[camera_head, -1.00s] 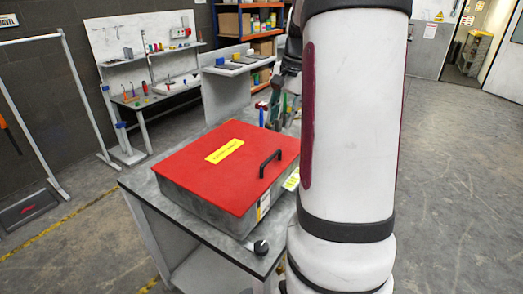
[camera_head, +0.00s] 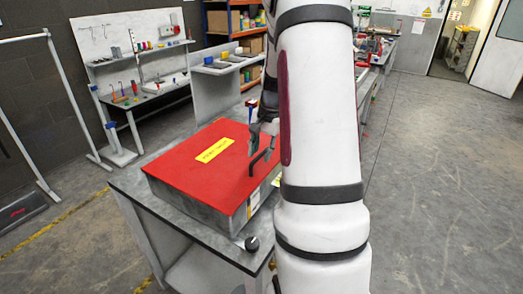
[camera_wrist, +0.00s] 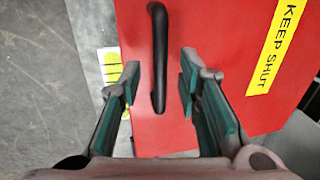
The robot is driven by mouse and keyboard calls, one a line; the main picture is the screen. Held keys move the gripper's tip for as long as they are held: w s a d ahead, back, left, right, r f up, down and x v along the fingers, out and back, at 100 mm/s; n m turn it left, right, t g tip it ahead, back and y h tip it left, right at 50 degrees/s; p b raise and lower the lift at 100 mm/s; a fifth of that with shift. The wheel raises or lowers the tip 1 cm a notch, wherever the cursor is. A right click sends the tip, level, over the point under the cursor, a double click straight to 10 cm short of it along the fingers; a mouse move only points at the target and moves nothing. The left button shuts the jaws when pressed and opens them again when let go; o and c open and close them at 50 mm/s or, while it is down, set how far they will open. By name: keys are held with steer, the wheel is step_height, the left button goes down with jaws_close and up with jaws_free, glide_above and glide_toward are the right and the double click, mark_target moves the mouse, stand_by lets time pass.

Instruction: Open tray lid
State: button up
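The tray is a grey box (camera_head: 198,208) on a grey table, with a flat red lid (camera_head: 198,173) lying closed on it. A black bar handle (camera_head: 262,163) stands near the lid's right edge; it also shows in the wrist view (camera_wrist: 158,58). The lid bears a yellow label (camera_head: 214,150), which reads "KEEP SHUT" in the wrist view (camera_wrist: 275,45). My gripper (camera_head: 262,152) is at the handle, partly hidden by my arm. In the wrist view my gripper (camera_wrist: 158,88) is open, with one finger on each side of the handle and a gap to both.
The grey table (camera_head: 160,213) has a dark round knob (camera_head: 251,243) at its front corner. A workbench with tools (camera_head: 145,95) and a shelf rack (camera_head: 235,22) stand behind. Open floor (camera_head: 440,190) lies to the right.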

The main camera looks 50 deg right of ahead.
jaws_close()
steer(key=shift+r, duration=0.1)
